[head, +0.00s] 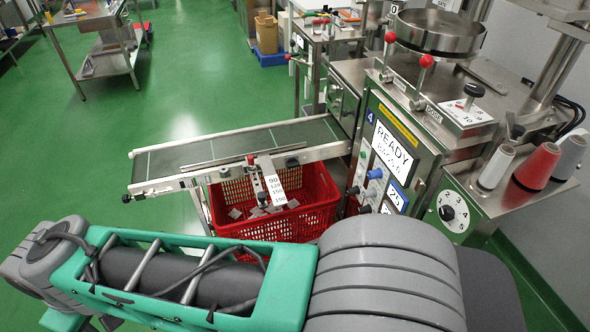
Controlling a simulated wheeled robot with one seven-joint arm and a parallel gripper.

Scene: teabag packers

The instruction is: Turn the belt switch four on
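The packer marked with a blue 4 (370,117) stands right of centre, with a lit READY screen (391,151) on its front. Beside the screen is a column of small controls with a blue knob (375,173) and dark knobs (354,191). I cannot tell which control is the belt switch or how it is set. The packer's belt (235,145) runs out to the left. My arm crosses the foreground below the packer. My gripper is not in view.
A red crate (312,221) with several teabags stands under the belt, close behind my arm. A dial numbered around its rim (453,212) and thread cones (537,166) are at the right. Steel tables stand at the back. Green floor (80,140) is open at the left.

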